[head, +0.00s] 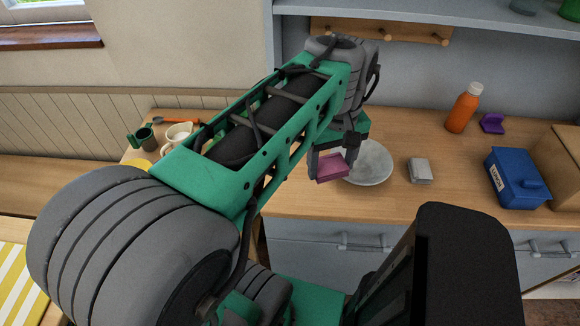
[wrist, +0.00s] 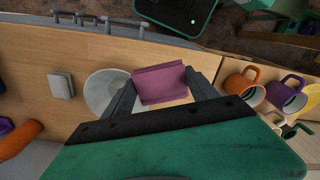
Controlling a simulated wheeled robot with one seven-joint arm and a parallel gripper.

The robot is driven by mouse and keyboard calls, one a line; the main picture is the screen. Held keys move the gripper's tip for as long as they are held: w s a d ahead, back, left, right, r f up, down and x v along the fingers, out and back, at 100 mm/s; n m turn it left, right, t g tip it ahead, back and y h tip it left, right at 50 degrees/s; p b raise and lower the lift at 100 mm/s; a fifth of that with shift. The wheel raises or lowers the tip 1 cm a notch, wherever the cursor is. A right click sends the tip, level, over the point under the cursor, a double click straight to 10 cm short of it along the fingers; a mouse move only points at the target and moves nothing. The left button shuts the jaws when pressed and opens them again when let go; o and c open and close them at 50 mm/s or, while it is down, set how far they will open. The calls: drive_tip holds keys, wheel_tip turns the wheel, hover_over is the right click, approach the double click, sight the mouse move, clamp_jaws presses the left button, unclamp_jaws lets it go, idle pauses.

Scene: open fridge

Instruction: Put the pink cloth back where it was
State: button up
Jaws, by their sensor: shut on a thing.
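The pink cloth (head: 331,169) is a small folded piece held between the fingers of my gripper (head: 335,158). In the wrist view the cloth (wrist: 160,84) spans the gap between the two dark fingertips of my gripper (wrist: 161,88). My gripper is shut on it, over the wooden counter near the front edge. In the head view the cloth overlaps the left side of a pale round plate (head: 370,163); in the wrist view the plate (wrist: 104,90) shows left of it, partly behind a finger. I cannot tell the cloth's exact height.
On the counter (head: 300,204), a grey block (head: 420,171), a blue box (head: 517,178), an orange bottle (head: 463,108) and a purple folded thing (head: 492,123) stand to the right. A cream jug (head: 177,136) and a green mug (head: 145,138) stand left. The wrist view shows orange (wrist: 243,91) and purple (wrist: 287,95) mugs.

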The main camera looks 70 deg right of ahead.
drive_tip(key=w+d+f+p, duration=0.2)
drive_tip(key=w+d+f, duration=0.2)
drive_tip(key=w+d, duration=0.3)
hover_over(298, 168)
wheel_tip(298, 168, down, 5)
drive_tip(key=shift+s+a+f+p, duration=0.1)
drive_tip(key=shift+f+p, duration=0.05)
drive_tip(key=shift+p, duration=0.2)
drive_tip(key=f, duration=0.1)
drive_tip(key=f+p, duration=0.1)
drive_tip(key=f, duration=0.1)
drive_tip(key=shift+w+d+f, duration=0.2)
drive_tip(key=shift+f, duration=0.1)
drive_tip(key=shift+f, duration=0.1)
drive_tip(key=shift+f, duration=0.15)
drive_tip(key=o, duration=1.2)
